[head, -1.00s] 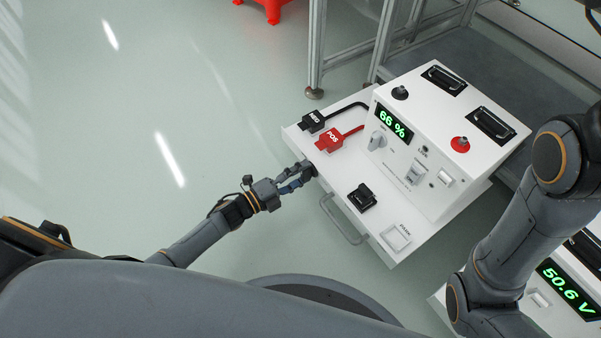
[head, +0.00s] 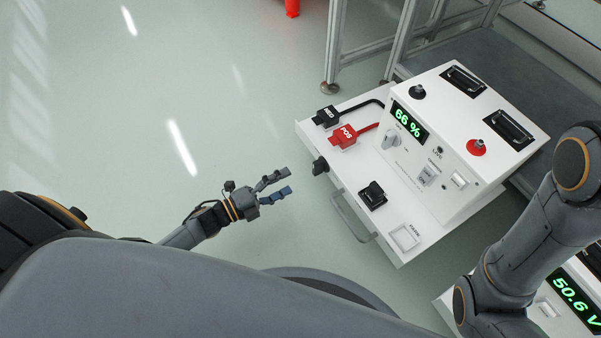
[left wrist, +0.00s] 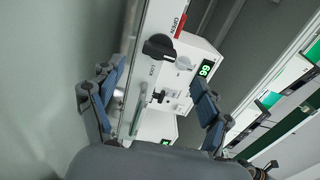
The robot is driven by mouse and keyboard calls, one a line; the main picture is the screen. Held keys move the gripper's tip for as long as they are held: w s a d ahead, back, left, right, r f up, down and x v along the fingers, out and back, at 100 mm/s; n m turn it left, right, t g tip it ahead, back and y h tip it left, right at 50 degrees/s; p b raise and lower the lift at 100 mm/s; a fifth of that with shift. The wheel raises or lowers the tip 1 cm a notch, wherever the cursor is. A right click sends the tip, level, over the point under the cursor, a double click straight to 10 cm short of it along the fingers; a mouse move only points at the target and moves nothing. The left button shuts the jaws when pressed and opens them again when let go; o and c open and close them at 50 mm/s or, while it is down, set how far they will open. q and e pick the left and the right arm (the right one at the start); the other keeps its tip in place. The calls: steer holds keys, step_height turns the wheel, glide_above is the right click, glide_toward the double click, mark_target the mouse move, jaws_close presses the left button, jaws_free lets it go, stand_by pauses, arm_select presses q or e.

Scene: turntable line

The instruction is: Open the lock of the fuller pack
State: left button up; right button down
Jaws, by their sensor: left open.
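A white pack (head: 450,140) with a green "66 %" display stands on a pulled-out white drawer tray (head: 405,250). A black lock knob (head: 320,165) sits on the tray's front face at its left end. In the left wrist view the knob (left wrist: 158,47) lies between "OPEN" and "LOCK" labels; I cannot tell for sure which it points to. My left gripper (head: 287,181) is open and empty, left of the knob and apart from it. My right gripper is out of view.
Black NEG (head: 326,117) and red POS (head: 344,136) plugs lie on the tray's left part. A handle (head: 350,220) sticks out from its front. A metal frame (head: 335,45) stands behind. The floor left of the tray is clear.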

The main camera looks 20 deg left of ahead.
arm_select(q)
steer(key=v, duration=0.3)
steer(key=shift+r, duration=0.1)
stand_by(0.4)
